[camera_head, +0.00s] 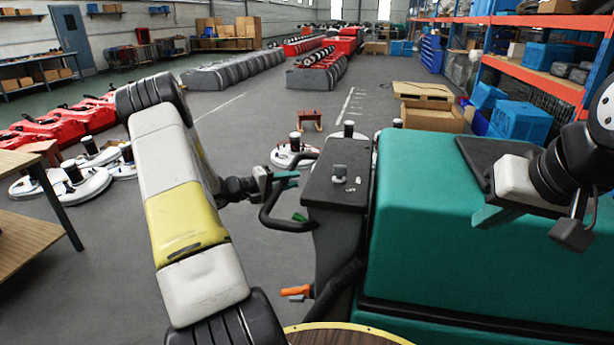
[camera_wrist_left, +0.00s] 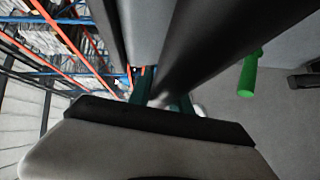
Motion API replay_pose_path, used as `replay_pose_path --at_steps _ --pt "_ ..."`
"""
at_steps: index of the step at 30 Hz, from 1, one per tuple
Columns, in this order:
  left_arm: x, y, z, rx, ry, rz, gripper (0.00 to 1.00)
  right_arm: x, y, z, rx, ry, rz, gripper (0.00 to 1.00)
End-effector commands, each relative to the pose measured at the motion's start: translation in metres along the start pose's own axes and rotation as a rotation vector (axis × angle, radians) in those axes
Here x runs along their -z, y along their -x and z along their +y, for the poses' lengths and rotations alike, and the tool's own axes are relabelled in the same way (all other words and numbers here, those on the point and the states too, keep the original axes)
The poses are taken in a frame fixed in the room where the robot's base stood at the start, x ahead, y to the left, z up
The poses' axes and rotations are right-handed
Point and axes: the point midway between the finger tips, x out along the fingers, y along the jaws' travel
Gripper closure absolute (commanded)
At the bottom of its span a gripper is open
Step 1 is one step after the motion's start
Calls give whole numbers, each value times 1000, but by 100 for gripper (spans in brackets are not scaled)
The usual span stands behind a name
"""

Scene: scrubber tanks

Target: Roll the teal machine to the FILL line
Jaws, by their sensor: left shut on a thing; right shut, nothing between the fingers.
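The teal machine (camera_head: 440,230) fills the right foreground, with a dark control panel (camera_head: 338,185) and a black loop handle (camera_head: 272,218) on its left side. My left gripper (camera_head: 282,180) is shut on the handle's upper part. In the left wrist view, dark bars and a green grip (camera_wrist_left: 250,75) show near the teal fingertips (camera_wrist_left: 160,102). My right gripper (camera_head: 492,215) is shut and empty, above the machine's teal top near a black pad. White floor lines (camera_head: 347,103) lie beyond the machine; no FILL lettering can be read.
White round floor machines (camera_head: 85,180) and red units (camera_head: 60,125) stand on the left. A small red stool (camera_head: 309,120) and a white round machine (camera_head: 293,153) stand ahead. Boxes (camera_head: 430,115) and shelving (camera_head: 540,75) line the right. Grey floor is open between them.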

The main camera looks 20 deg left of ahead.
Motion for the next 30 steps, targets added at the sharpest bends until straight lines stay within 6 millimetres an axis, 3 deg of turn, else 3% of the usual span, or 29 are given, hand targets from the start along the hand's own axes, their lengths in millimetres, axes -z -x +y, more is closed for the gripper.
replay_pose_path --at_steps 17,18,20,30 --pt "-13 -12 2 -1 3 -9 100 0 0 0 0 0 0 100" --pt "-13 -12 2 -1 4 -9 68 0 0 0 0 0 0 100" --pt "-13 -11 2 -1 3 -7 56 0 0 0 0 0 0 100" --pt "-10 -8 2 0 1 -1 54 0 0 0 0 0 0 100"
